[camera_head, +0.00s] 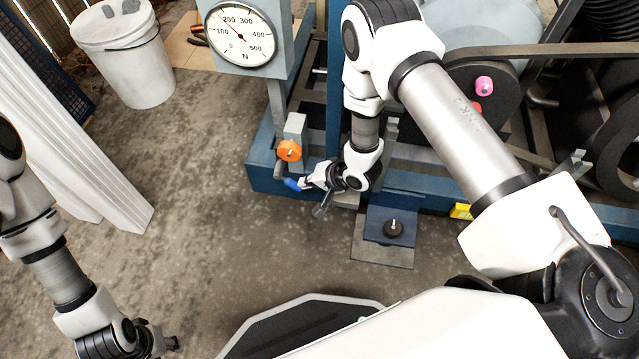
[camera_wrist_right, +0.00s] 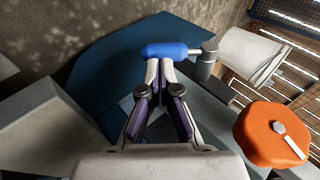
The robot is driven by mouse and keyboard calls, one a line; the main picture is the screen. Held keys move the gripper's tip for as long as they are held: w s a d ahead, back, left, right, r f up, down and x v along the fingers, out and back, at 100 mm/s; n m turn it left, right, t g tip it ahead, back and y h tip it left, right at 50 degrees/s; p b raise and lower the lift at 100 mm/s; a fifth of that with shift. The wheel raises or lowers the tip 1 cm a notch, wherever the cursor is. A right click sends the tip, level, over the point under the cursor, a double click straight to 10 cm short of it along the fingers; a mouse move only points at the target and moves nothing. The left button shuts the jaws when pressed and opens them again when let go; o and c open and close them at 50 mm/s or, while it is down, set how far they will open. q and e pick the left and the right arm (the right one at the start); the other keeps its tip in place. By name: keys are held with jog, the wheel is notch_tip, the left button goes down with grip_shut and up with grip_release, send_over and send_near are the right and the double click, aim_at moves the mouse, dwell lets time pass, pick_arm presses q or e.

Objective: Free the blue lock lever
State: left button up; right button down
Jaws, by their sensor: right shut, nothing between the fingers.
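The blue lock lever (camera_head: 292,184) is small and sits low on the blue frame, just below the orange knob (camera_head: 289,151). In the right wrist view the lever (camera_wrist_right: 165,50) lies crosswise, its right end joined to a grey metal post. My right gripper (camera_head: 309,183) is at the lever. In the right wrist view its fingertips (camera_wrist_right: 160,64) are together, with their tips right at the lever's near side; whether they touch it I cannot tell. Nothing shows between the fingers. My left gripper (camera_head: 172,343) is at the bottom left, far from the lever; its fingers are too small to read.
A force dial (camera_head: 240,34) stands above the orange knob. A white bucket (camera_head: 125,55) and white panels (camera_head: 75,130) are at the left. The floor at centre left is clear.

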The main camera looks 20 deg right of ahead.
aim_at(300, 189)
jog(key=shift+x, duration=0.85)
jog(key=shift+w+a+f+t+y+b, duration=0.1)
jog(key=shift+a+f+t+y+b, duration=0.05)
jog(key=shift+f+t+y+b, duration=0.4)
jog(key=shift+w+a+f+t+y+b, duration=0.15)
jog(key=shift+f+t+y+b, duration=0.25)
jog(key=shift+f+y, duration=0.25)
jog(key=shift+a, duration=0.1)
jog(key=shift+r, duration=0.1)
